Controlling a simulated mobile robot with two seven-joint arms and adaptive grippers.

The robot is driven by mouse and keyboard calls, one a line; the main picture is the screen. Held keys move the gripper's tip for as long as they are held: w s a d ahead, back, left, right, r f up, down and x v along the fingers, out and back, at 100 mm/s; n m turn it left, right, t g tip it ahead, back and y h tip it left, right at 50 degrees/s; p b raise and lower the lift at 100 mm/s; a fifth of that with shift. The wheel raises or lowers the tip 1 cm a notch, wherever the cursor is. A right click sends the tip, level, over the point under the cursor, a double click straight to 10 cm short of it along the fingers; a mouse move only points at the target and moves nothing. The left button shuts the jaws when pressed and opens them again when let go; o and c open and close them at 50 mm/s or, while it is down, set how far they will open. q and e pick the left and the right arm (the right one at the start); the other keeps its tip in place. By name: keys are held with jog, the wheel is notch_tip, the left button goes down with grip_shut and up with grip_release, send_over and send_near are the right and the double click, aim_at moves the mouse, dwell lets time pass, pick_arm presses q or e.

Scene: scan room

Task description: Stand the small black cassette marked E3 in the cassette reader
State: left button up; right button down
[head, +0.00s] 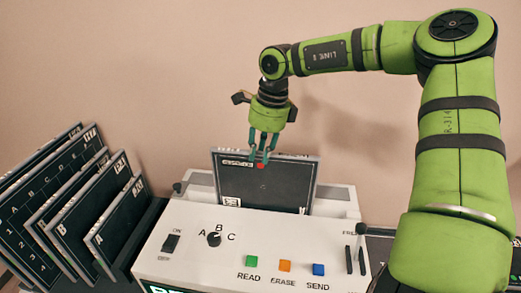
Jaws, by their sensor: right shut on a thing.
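A black cassette (265,188) with a light grey edge stands almost upright at the back of the white cassette reader (180,258). It has small pale labels and a red dot near its top edge; I cannot read its mark as E3. My right gripper (263,155) comes down from above, shut on the cassette's top edge. The cassette's lower edge is hidden behind the reader's front top, so I cannot tell how deep it sits. My left gripper is not in view.
Several larger black cassettes (115,190) lean in a dark rack (145,232) at the left. The reader's top has a black switch (171,243), a dial (214,239), green, orange and blue buttons (285,266), and sliders (355,260) at the right. A plain wall stands behind.

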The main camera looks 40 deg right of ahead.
aim_at(261, 176)
jog(key=shift+f+b, duration=3.5)
jog(key=shift+f, duration=0.35)
jog(key=c, duration=1.1)
grip_release()
jog(key=shift+o, duration=0.5)
jog(key=r, duration=0.4)
jog(key=s+r, duration=0.1)
jog(key=r, duration=0.3)
jog(key=d+r, duration=0.1)
jog(key=r, duration=0.3)
jog(key=shift+s+d, duration=0.1)
jog(key=shift+s, duration=0.2)
